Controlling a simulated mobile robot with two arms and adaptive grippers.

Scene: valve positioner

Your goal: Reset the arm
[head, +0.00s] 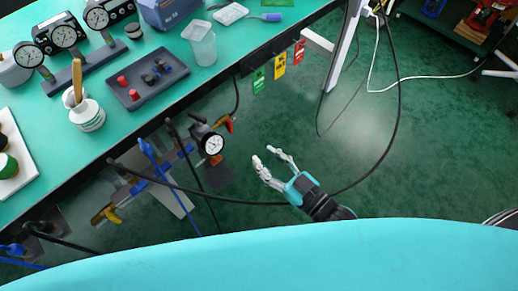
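My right gripper (269,159) is in the lower middle of the head view, over the green floor and in front of the bench. Its two pale fingers point up and to the left with a clear gap between them. Nothing shows between the fingers, and it touches nothing that I can see. My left gripper does not show in this view. A large teal surface of my own body fills the bottom of the view and hides what lies beneath it.
The teal bench (120,55) at upper left carries gauges (65,37), a dark tray (147,77) of small parts and a clear cup (201,44). A gauge (212,144) and valves hang below its edge. Black cables cross near my gripper. The floor (440,150) at right is open.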

